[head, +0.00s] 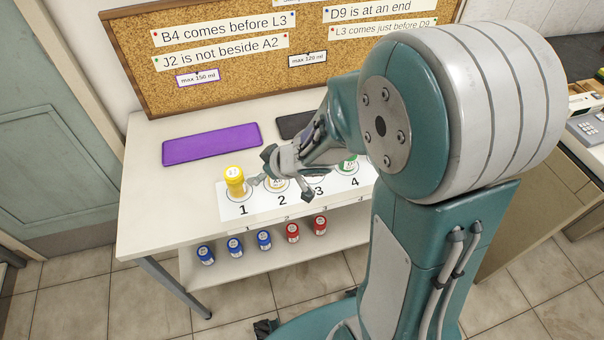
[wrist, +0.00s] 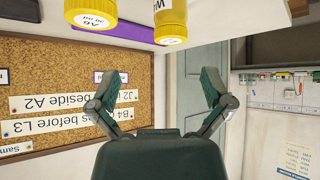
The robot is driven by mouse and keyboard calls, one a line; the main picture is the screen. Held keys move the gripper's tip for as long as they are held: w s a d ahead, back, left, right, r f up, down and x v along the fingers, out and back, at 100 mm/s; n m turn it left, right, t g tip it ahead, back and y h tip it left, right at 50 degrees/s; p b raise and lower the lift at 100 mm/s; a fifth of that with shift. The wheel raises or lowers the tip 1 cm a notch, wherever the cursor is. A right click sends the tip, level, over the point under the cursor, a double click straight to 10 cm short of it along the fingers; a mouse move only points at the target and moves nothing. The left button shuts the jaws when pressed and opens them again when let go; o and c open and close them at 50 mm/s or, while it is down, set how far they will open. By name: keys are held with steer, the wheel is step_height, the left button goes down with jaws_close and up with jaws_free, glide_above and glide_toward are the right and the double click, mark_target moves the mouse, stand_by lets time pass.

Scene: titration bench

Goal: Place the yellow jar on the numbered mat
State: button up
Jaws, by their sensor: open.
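A yellow jar (head: 235,181) with a white-labelled lid stands upright on circle 1 of the white numbered mat (head: 232,212). Another jar (head: 277,184) shows at circle 2, mostly covered by my gripper (head: 280,172). Circle 3 is partly hidden by my gripper. My gripper is open just right of the jar on 1, its fingers spread. In the wrist view, upside down, two yellow jars show at the top edge, one labelled A6 30 ml (wrist: 92,19) and one partly cut off (wrist: 171,22). Nothing is between the open fingers (wrist: 157,95).
A green jar (head: 349,163) stands at circle 4. Blue jars (head: 235,245) and red jars (head: 292,232) stand on the shelf below. A purple mat (head: 212,144) and a dark mat (head: 293,124) lie behind. A corkboard (head: 200,50) with clue strips stands at the back.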

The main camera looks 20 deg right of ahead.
steer(key=s+d+r+m+t+h, duration=0.1)
steer(key=s+d+r+m+h, duration=0.1)
steer(key=d+r+m+h, duration=0.25)
steer(key=s+d+r+m+t+h, duration=0.1)
steer(key=s+d+r+h, duration=0.15)
steer(key=d+r, duration=0.45)
steer(key=s+a+r+m+g, duration=0.1)
steer(key=s+r, duration=0.1)
steer(key=s, duration=0.5)
steer(key=s+a+r+m+g+y, duration=0.1)
steer(key=s+a+r+g, duration=0.1)
steer(key=s, duration=0.6)
steer(key=shift+a+r, duration=0.2)
steer(key=shift+r, duration=0.15)
steer(key=shift+m, duration=0.25)
